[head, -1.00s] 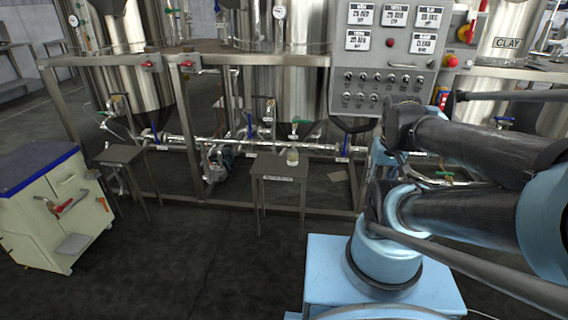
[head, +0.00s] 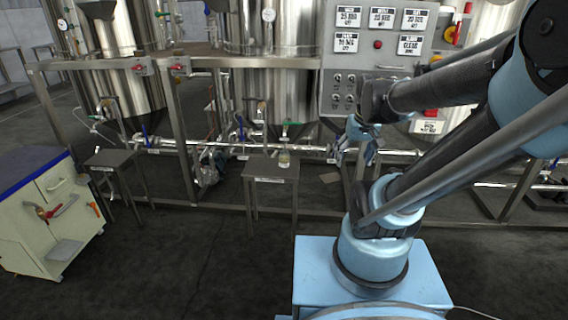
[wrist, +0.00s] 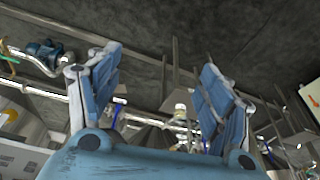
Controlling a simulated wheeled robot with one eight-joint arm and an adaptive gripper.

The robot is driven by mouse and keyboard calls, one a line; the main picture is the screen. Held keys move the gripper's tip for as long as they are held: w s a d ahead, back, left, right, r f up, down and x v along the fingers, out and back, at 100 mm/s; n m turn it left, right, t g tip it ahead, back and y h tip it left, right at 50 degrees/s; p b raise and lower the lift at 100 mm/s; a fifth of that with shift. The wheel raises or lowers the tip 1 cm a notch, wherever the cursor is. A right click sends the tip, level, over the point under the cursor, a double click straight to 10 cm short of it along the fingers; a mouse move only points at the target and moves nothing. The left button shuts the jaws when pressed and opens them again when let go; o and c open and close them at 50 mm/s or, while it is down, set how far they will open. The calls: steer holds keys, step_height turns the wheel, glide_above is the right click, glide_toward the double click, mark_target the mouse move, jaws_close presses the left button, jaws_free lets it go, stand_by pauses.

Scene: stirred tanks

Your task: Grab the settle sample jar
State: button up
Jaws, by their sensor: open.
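A small jar (head: 284,160) with pale contents stands upright on a small grey stand (head: 262,168) in front of the middle tank, below a green-handled tap. I take it as the settle sample jar; its label is too small to read. My gripper (head: 355,156) is to the right of the jar in the head view, clearly apart from it. In the wrist view my gripper (wrist: 158,62) has its two blue fingers spread with nothing between them touching either. That view is upside down, and a small pale shape, probably the jar (wrist: 181,108), shows beyond the fingers.
A control panel (head: 375,60) hangs behind my arm on the metal frame. Pipes and valves run behind the stand. A second stand (head: 112,158) is to the left, and a cream cabinet (head: 50,215) is farther left. The floor in front is clear.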

steer(key=w+a+n, duration=0.1)
steer(key=w+a, duration=0.3)
steer(key=w, duration=0.7)
steer(key=n+t+y, duration=0.3)
steer(key=n, duration=0.1)
glide_above(284, 155)
steer(key=s+d, duration=0.6)
step_height(284, 155, down, 13)
steer(key=x, duration=1.1)
steer(key=shift+a+f, duration=0.3)
steer(key=shift+a+x, duration=0.15)
steer(key=shift+x, duration=1.15)
steer(key=shift+a+x, duration=0.1)
steer(key=shift+x, duration=1.2)
steer(key=shift+r, duration=0.15)
steer(key=c, duration=1.4)
steer(key=shift+r, duration=0.1)
